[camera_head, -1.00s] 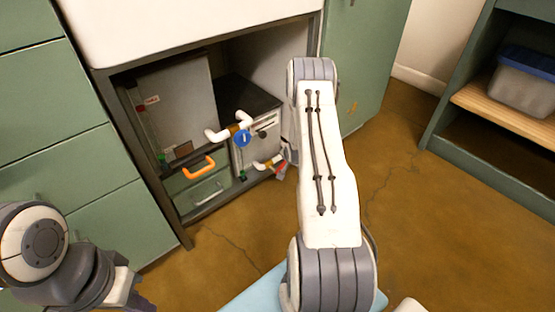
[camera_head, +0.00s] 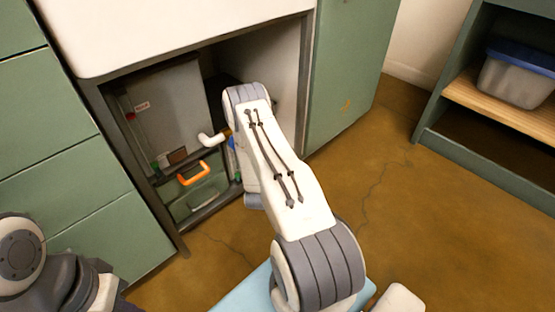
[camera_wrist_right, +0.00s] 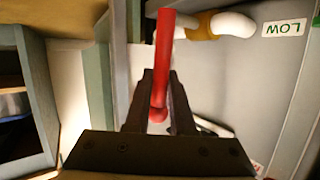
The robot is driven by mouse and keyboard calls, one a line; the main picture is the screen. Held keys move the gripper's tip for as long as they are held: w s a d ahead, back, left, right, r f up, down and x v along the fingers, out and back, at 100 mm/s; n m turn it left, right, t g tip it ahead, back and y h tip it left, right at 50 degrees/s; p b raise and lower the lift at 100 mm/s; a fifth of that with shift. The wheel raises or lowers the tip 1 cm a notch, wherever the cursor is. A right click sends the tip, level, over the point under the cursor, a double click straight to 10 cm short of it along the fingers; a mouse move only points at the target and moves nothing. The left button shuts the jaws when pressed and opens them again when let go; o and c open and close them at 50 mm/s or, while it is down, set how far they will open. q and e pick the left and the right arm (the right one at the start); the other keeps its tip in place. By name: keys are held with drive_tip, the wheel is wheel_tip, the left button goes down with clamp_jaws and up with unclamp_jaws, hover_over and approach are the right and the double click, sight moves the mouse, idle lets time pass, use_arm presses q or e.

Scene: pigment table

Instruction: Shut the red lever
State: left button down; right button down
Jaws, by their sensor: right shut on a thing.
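The red lever (camera_wrist_right: 165,45) shows in the right wrist view as a long red bar running up from between my fingers. My right gripper (camera_wrist_right: 161,85) is shut on it, with a dark finger on each side. In the head view my right arm reaches into the cabinet opening and hides the lever and the right gripper. My left arm is at the lower left of the head view, and its fingers are out of the frame.
A white pipe (camera_head: 212,140) and an orange handle (camera_head: 194,174) are in the cabinet, left of my right arm. Open floor (camera_head: 400,225) lies to the right.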

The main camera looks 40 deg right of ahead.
drive_tip(key=shift+a+f+n+t+h, duration=0.1)
drive_tip(key=shift+a+n+t+h, duration=0.2)
drive_tip(key=shift+a+h, duration=0.25)
drive_tip(key=c, duration=0.8)
unclamp_jaws()
drive_tip(key=shift+o, duration=0.2)
drive_tip(key=p+v, duration=0.6)
drive_tip(key=v, duration=0.4)
drive_tip(key=shift+a, duration=0.15)
drive_tip(key=shift+s, duration=0.15)
